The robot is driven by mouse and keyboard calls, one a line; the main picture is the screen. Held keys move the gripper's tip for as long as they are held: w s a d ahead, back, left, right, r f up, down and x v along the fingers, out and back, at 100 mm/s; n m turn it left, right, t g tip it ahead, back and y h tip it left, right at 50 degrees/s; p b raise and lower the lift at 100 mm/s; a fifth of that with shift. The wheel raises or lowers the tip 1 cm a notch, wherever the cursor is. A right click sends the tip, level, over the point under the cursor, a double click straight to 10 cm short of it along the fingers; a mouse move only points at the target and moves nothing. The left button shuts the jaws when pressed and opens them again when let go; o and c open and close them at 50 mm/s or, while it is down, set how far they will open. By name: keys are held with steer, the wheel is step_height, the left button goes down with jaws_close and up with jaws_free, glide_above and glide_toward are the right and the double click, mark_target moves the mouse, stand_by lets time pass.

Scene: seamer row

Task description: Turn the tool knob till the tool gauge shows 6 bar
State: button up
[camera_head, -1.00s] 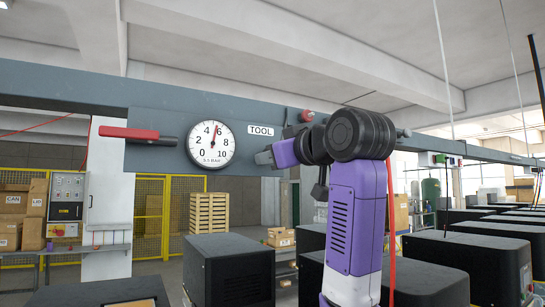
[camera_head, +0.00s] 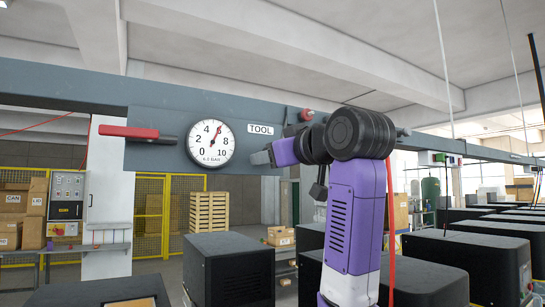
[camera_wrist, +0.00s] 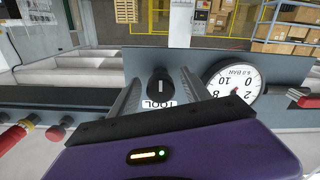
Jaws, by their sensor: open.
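The round white tool gauge (camera_head: 210,144) is on the grey beam, left of the TOOL label (camera_head: 261,129). Its needle points up and slightly right, at the 6; the small readout appears to be 6.0 BAR. The gauge shows upside down in the wrist view (camera_wrist: 234,82). The black tool knob (camera_wrist: 160,83) with a white mark is between my gripper's open fingers in the wrist view (camera_wrist: 159,76). Gaps show on both sides of the knob. In the head view my gripper (camera_head: 262,156) is at the beam below the label, and it hides the knob.
A red lever handle (camera_head: 128,132) sticks out left of the gauge. A red knob (camera_head: 306,115) is above my wrist. Black boxes (camera_head: 229,270) stand below the beam, with a yellow fence (camera_head: 150,215) and a wooden crate stack (camera_head: 209,213) behind.

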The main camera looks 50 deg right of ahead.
steer(key=shift+s, duration=0.1)
steer(key=b+v, duration=0.2)
steer(key=v, duration=0.5)
steer(key=shift+s+b, duration=0.3)
steer(key=shift+b, duration=0.1)
steer(key=shift+a+r, duration=0.1)
steer(key=shift+a, duration=0.05)
